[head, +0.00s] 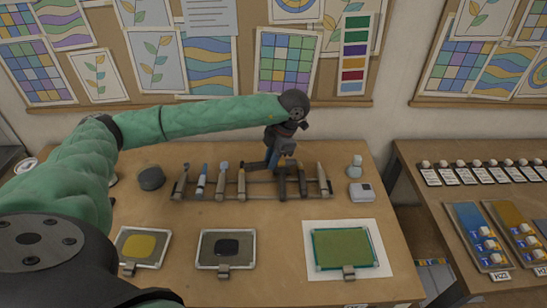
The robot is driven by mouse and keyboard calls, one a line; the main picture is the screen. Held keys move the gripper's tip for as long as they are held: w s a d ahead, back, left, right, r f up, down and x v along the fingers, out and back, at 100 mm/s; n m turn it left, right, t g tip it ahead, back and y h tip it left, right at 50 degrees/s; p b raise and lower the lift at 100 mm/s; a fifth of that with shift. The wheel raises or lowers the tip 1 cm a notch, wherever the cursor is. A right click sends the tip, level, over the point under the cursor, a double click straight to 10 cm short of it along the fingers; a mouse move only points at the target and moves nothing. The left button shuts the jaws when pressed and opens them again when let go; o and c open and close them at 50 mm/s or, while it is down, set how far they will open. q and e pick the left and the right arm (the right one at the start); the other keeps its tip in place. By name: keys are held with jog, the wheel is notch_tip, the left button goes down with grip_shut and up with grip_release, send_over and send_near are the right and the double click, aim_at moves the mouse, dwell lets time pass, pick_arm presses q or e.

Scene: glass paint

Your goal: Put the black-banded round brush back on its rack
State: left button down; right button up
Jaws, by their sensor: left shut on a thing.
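The brush rack (215,197) stands along the back of the table, with several brushes leaning across it in a row. My left arm reaches over from the left, and my left gripper (273,164) points down at the right-hand half of the rack. It is shut on a brush (281,184), whose dark lower part shows just below the fingers at the rack. The gripper hides its upper part. Its black band is too small to make out, and I cannot tell whether it rests on the rack. My right gripper is not in view.
A yellow paint slab (140,246), a black one (227,247) and a green panel on white paper (345,248) lie in front. A dark round pot (151,178) is left of the rack. A small white box (361,192) is right. Another table (440,205) stands further right.

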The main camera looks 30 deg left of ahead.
aim_at(261, 163)
pick_arm(q)
jog(key=n, duration=0.1)
jog(key=n+h, duration=0.1)
jog(key=s+n, duration=0.1)
jog(key=n, duration=0.1)
jog(key=shift+a+f, duration=0.15)
jog(key=shift+a, duration=0.2)
jog(key=n+h, duration=0.1)
jog(key=n, duration=0.1)
jog(key=s+a+n, duration=0.1)
jog(key=n, duration=0.1)
jog(key=shift+s+n+h, duration=0.15)
jog(key=shift+n+h, duration=0.25)
jog(key=n, duration=0.2)
jog(key=shift+s+a+n+t, duration=0.15)
jog(key=shift+n+t, duration=0.15)
jog(key=shift+n+t+h, duration=0.3)
jog(key=shift+n+t, duration=0.2)
jog(key=shift+n, duration=0.4)
jog(key=shift+f+b, duration=0.45)
jog(key=shift+f, duration=1.95)
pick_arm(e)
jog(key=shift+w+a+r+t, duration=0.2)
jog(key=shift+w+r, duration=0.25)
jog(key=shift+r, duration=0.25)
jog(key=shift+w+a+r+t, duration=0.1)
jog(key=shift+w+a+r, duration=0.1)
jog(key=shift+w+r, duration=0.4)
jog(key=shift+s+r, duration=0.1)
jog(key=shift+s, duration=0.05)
